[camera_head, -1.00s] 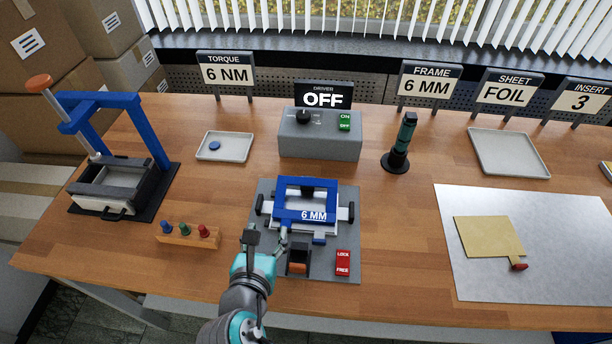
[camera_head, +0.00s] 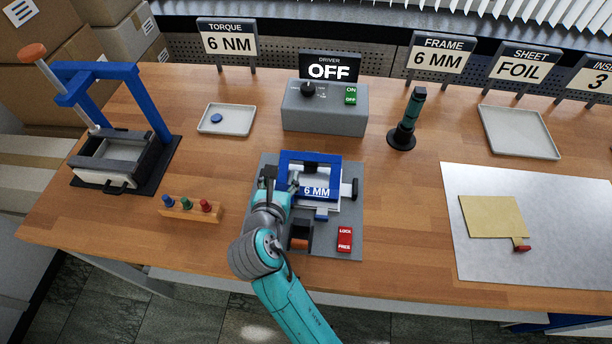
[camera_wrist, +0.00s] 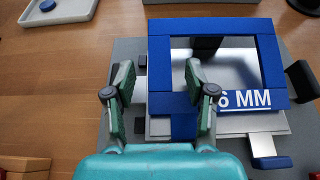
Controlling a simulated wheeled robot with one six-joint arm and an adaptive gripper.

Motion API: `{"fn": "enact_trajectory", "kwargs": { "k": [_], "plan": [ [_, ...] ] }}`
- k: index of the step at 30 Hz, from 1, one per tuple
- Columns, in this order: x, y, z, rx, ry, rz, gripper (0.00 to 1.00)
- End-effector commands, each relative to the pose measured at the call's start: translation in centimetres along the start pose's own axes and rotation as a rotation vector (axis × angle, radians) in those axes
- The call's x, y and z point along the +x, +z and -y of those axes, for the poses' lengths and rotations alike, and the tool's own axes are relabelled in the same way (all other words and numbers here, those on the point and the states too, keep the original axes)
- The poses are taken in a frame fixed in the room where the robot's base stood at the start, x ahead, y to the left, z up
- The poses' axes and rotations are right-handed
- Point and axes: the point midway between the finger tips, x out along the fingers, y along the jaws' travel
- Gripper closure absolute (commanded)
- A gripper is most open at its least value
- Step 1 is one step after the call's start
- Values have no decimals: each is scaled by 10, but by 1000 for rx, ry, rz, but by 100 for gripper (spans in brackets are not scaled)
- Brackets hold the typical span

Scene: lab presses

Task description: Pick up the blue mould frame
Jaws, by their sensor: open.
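The blue mould frame (camera_head: 309,158) is a rectangular ring marked "6 MM". It sits on a metal plate in the grey fixture (camera_head: 268,232) at the middle of the table. In the wrist view the frame (camera_wrist: 215,25) fills the upper right, with its front left corner between my fingers. My gripper (camera_wrist: 160,95) is open, one finger on each side of that corner's blue bar; contact cannot be told. In the head view my gripper (camera_head: 281,184) is at the frame's left front, partly hidden by my arm.
Black clamp knobs (camera_head: 355,189) flank the frame. A red LOCK/FREE switch (camera_head: 345,239) sits at the fixture's front right. The driver box (camera_head: 325,107), showing OFF, stands behind. A rack of coloured pegs (camera_head: 190,208) is to the left.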

Motion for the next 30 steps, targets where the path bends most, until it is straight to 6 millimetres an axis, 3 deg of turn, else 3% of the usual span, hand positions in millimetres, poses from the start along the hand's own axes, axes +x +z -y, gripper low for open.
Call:
{"fn": "enact_trajectory", "kwargs": {
  "k": [4,11,14,18,30],
  "plan": [
    [12,0,0,1,0,0,45],
    [14,0,0,1,1,0,45],
    [14,0,0,0,1,0,65],
    [14,0,0,0,1,0,100],
    [11,7,0,2,1,3,100]
  ]
}}
